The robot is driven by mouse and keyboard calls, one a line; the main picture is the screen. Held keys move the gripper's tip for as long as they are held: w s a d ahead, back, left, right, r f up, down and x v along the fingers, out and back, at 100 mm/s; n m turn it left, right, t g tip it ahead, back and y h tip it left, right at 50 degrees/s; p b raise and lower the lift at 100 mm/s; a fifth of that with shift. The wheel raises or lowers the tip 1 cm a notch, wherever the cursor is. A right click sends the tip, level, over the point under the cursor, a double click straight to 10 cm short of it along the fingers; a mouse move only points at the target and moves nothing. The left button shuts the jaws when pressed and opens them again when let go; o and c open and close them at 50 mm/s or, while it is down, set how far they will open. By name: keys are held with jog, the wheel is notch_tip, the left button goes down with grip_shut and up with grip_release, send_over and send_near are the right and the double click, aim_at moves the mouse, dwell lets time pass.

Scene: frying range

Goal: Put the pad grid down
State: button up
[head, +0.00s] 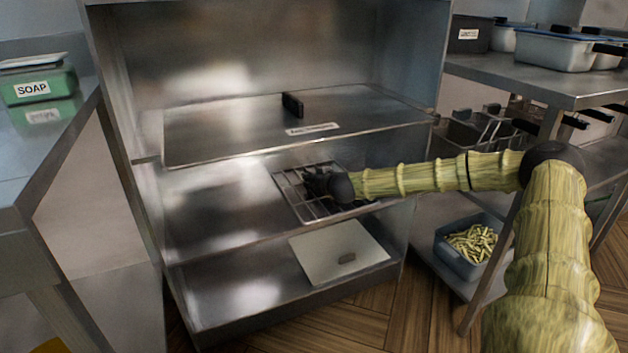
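The pad grid (293,189), a dark wire rack, is at the right part of the middle steel shelf. It looks level and close to the shelf surface; I cannot tell whether it touches it. My gripper (312,183) is at the middle of the grid, reaching in from the right. The fingers are dark and small against the wires, so I cannot tell whether they are shut on the grid. My gripper and wrist hide part of the grid's right side.
A steel lid with a black handle (292,105) covers the upper level. A pale board (335,252) lies on the lowest shelf. The left of the middle shelf (215,205) is clear. A blue-grey bin of fries (455,262) and fry baskets (470,130) stand at right.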

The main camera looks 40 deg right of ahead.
jog(key=shift+s+r, duration=0.1)
jog(key=shift+r, duration=0.15)
jog(key=p+v, duration=0.6)
jog(key=v, duration=0.4)
jog(key=shift+s+a+r, duration=0.1)
jog(key=shift+s, duration=0.2)
jog(key=shift+s+a, duration=0.15)
jog(key=shift+s, duration=0.4)
